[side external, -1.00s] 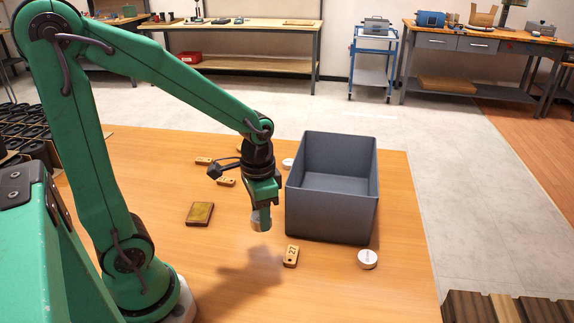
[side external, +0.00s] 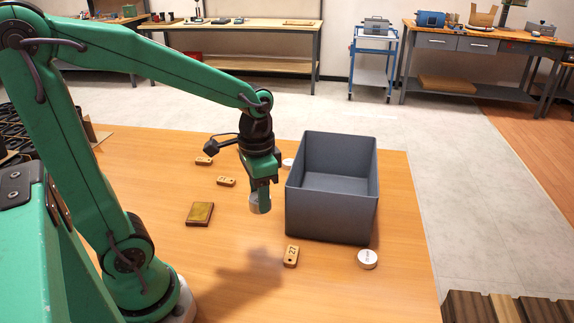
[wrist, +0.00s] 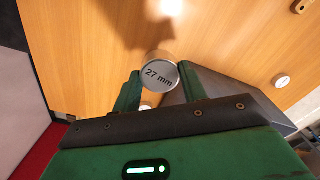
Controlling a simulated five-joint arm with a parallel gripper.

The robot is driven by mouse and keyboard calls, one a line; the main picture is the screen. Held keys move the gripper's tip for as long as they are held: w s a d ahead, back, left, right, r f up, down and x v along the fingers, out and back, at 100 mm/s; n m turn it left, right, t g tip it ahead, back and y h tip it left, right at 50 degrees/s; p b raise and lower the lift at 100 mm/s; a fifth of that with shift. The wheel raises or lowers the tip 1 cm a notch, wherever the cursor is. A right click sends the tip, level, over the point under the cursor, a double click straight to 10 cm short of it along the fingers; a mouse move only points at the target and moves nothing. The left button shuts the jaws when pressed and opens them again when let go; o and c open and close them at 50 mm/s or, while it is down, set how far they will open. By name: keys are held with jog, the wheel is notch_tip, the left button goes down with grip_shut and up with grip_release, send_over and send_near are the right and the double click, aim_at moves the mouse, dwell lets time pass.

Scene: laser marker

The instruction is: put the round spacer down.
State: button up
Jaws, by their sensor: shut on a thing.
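The round spacer (wrist: 159,74) is a silvery disc marked "27 mm" in the wrist view. My gripper (side external: 262,191) is shut on it, with one finger on each side. In the side view the held spacer (side external: 260,205) hangs below my fingers, above the table (side external: 215,265) and clear of it. My gripper is just left of the grey bin (side external: 331,219), near the height of its rim.
Wooden tags (side external: 291,256) (side external: 226,181) (side external: 204,161) and a brown block (side external: 200,214) lie on the table. The front middle is clear.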

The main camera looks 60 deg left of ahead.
notch_tip(320, 180, up, 6)
jog(key=shift+f, duration=0.1)
jog(key=w+a+n, duration=0.4)
jog(key=w, duration=0.8)
jog(key=w+a+n, duration=0.3)
jog(key=w+a, duration=0.1)
jog(key=w, duration=0.7)
jog(key=f, duration=1.7)
jog(key=shift+w+d+f, duration=0.15)
jog(key=shift+d+f, duration=0.05)
jog(key=shift+f, duration=0.1)
jog(key=shift+f, duration=0.1)
jog(key=shift+f, duration=1.8)
jog(key=shift+f, duration=0.1)
jog(key=o, duration=1)
